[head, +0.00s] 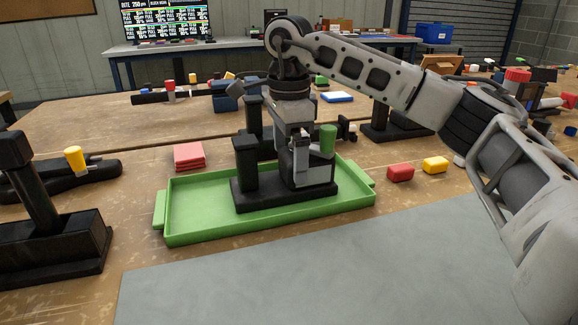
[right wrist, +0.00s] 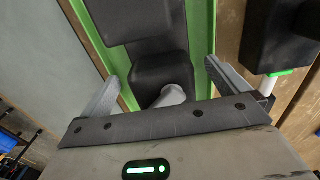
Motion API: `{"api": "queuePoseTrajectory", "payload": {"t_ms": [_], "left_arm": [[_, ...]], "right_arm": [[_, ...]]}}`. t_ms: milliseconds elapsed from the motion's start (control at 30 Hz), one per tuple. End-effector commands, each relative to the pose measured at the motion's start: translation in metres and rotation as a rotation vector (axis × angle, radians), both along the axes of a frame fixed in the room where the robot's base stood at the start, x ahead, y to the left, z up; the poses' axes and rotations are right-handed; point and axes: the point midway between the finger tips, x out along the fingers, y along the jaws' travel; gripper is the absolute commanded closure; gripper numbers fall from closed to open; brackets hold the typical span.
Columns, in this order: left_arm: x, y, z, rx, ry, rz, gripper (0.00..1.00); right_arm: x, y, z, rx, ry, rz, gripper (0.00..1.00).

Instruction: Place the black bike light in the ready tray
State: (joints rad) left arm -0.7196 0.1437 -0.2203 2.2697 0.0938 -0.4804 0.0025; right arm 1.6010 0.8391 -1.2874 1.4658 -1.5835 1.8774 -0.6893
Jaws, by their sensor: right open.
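The green tray (head: 205,212), which I take for the ready tray, lies on the wooden bench. A black object with a flat base and upright blocks (head: 247,172) stands inside it; I cannot tell for sure that this is the black bike light. My right gripper (head: 302,168) points down over this object and hides part of it. In the right wrist view, the open fingers (right wrist: 163,78) are on either side of a black body (right wrist: 160,70) with a pale cylinder at its near end. Contact cannot be made out. My left gripper is out of view.
A green cylinder (head: 328,140) stands beside the right gripper. Red (head: 400,173) and yellow (head: 436,164) blocks lie right of the tray. Red pads (head: 189,156) lie behind it. A black stand (head: 50,245) is at left. The grey mat (head: 330,275) in front is clear.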

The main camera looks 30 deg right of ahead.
Motion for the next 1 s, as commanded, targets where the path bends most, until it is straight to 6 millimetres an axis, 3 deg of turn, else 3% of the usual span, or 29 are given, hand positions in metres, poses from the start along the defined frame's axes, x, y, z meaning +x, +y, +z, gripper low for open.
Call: {"api": "queuePoseTrajectory", "payload": {"t_ms": [33, 200, 400, 1000], "left_arm": [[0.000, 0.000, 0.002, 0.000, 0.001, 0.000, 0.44], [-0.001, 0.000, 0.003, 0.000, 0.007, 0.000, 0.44], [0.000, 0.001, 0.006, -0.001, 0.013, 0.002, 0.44], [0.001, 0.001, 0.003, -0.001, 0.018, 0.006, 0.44]], "right_arm": [[0.001, 0.001, 0.015, 0.001, -0.004, 0.001, 0.00], [0.001, 0.001, 0.051, 0.000, -0.004, 0.002, 0.00], [0.000, 0.000, 0.077, -0.001, -0.002, 0.001, 0.00], [0.000, 0.000, 0.082, 0.000, 0.000, 0.001, 0.00]]}}
